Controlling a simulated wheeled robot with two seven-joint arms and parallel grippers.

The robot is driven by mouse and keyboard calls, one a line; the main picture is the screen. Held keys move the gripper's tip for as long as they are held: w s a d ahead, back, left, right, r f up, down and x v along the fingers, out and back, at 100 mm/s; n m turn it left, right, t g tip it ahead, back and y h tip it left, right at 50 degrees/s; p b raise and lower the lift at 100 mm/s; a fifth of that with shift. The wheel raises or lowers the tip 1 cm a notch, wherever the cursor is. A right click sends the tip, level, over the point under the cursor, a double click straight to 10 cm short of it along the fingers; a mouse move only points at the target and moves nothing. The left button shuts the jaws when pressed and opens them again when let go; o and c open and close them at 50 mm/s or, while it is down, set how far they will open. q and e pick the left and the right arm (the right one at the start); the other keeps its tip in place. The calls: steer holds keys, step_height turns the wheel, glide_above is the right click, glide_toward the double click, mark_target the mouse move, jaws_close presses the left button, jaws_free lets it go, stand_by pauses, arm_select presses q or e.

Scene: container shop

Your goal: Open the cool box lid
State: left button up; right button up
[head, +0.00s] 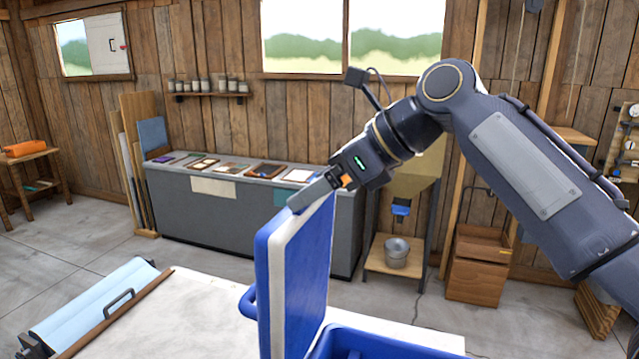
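The cool box (375,346) is blue and shows only in part at the bottom edge of the head view. Its lid (276,290), blue with a white band along the edge, stands about upright, well clear of the box opening. My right gripper (308,196) reaches in from the right, and its grey fingers are at the top edge of the lid. I cannot tell whether they touch or grip it. My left gripper is not in view.
The cool box is at a pale table (170,320). A light blue case (85,312) with a dark handle lies at the left. A grey counter (225,210) stands behind, and a wooden stand with a metal bucket (397,252) is to its right.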

steer(key=shift+r, duration=0.25)
steer(key=o, duration=1.3)
steer(key=shift+f, duration=0.15)
steer(key=shift+d, duration=0.1)
steer(key=v, duration=0.8)
